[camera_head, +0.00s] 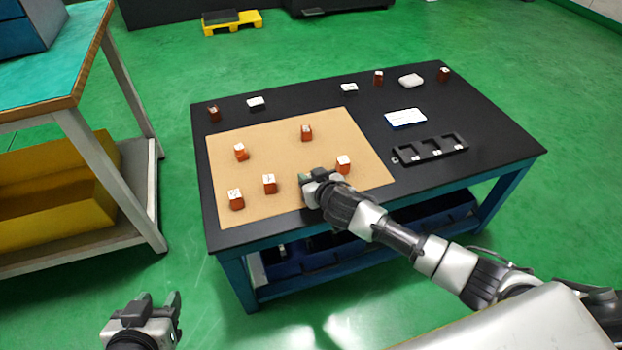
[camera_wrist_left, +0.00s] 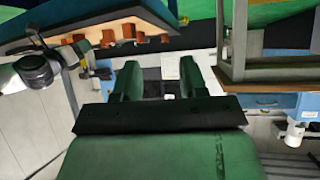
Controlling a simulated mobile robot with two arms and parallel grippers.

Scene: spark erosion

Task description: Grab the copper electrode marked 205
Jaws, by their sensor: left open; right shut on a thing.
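Several copper electrodes with white marked tops stand on the tan board: front left (camera_head: 236,199), beside it (camera_head: 269,184), further back (camera_head: 240,152), at the back (camera_head: 307,132) and at the right (camera_head: 343,164). I cannot surely read which is marked 205. My right gripper (camera_head: 307,180) is over the board's front part, left of the right-hand electrode. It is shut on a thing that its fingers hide. My left gripper (camera_head: 160,301) is open and empty, low over the floor left of the table; its fingers also show in the left wrist view (camera_wrist_left: 161,76).
The black table (camera_head: 485,122) also bears more copper blocks along its back (camera_head: 214,113), a black compartment tray (camera_head: 430,149), a blue-white box (camera_head: 405,118) and a white rounded object (camera_head: 411,80). A teal-topped bench (camera_head: 60,65) stands at the left, with open floor between.

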